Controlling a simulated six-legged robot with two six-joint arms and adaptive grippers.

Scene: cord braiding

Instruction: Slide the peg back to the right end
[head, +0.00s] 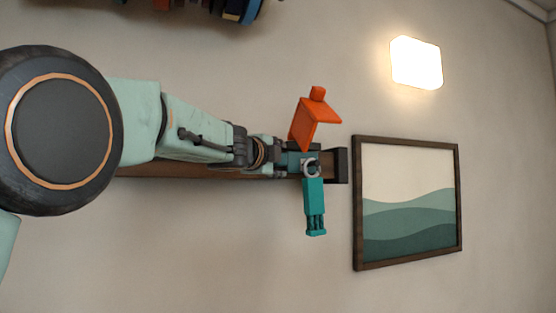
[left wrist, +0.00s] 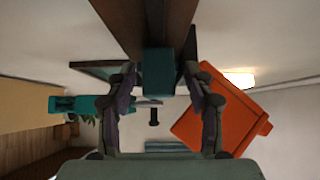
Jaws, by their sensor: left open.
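A brown wooden rail (head: 215,172) runs across the head view behind my left arm and ends in a dark block (head: 342,165). A teal piece (head: 295,160), apparently the peg, sits near that right end. In the left wrist view the teal block (left wrist: 158,72) lies between the fingers of my left gripper (left wrist: 160,85), under the rail (left wrist: 140,22). My left gripper (head: 292,160) is open around it; I cannot tell whether the fingers touch it. An orange piece (head: 314,121) stands above and a teal piece (head: 315,205) hangs below. My right gripper is out of view.
A framed wave picture (head: 407,203) hangs on the wall right of the rail's end. A lit lamp (head: 416,62) is above it. Shelf items (head: 200,5) show at the top left. The space below the rail looks clear apart from the hanging teal piece.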

